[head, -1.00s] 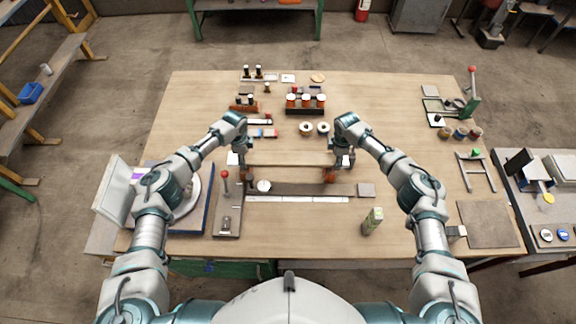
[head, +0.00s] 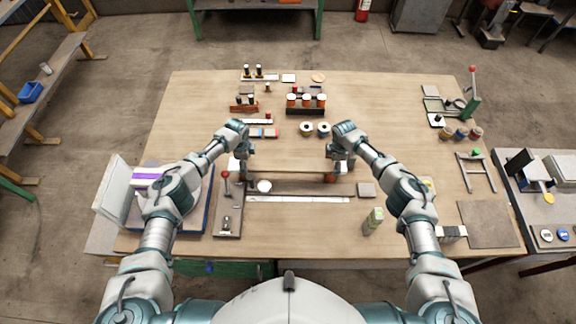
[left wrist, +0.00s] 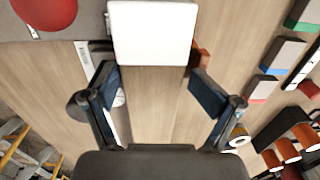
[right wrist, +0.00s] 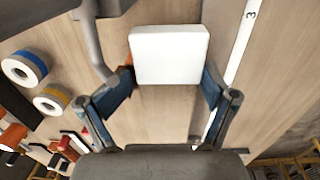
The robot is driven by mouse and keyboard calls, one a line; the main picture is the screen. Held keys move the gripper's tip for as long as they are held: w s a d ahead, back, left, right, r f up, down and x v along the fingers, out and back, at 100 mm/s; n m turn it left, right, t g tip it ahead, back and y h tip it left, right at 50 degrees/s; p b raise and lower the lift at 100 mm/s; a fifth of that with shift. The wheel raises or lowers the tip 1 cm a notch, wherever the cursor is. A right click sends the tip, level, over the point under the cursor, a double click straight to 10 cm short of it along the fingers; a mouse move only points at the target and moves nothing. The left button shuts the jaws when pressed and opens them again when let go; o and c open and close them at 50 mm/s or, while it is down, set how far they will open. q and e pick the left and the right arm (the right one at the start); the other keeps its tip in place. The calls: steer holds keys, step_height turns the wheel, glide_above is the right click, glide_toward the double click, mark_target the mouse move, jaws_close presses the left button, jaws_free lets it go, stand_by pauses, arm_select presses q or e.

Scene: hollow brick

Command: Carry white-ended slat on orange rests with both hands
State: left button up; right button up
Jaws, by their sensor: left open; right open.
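The wooden slat (head: 290,171) lies crosswise in front of me, low over the orange rests. The right orange rest (head: 330,179) shows under its right part; the left one is mostly hidden in the head view, with a bit of orange (left wrist: 204,58) in the left wrist view. My left gripper (head: 240,170) is open at the left white end (left wrist: 152,33), which sits just beyond its spread fingers. My right gripper (head: 338,168) is open at the right white end (right wrist: 169,54). Finger contact with the slat cannot be told.
A red-knobbed tool (head: 227,205) stands close by my left gripper. A long white ruler (head: 298,199) lies on the near side.

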arm_select(q)
steer(key=shift+s+r, duration=0.1)
steer(key=shift+s, duration=0.05)
arm_select(e)
steer(key=shift+s+r, duration=0.1)
steer(key=shift+s, duration=0.05)
arm_select(q)
steer(key=shift+r, duration=0.1)
step_height(320, 180, up, 8)
steer(key=shift+s+f, duration=0.1)
steer(key=shift+f, duration=0.1)
arm_select(e)
step_height(320, 180, up, 8)
steer(key=shift+f, duration=0.1)
stand_by(0.5)
steer(key=shift+s, duration=0.1)
stand_by(0.4)
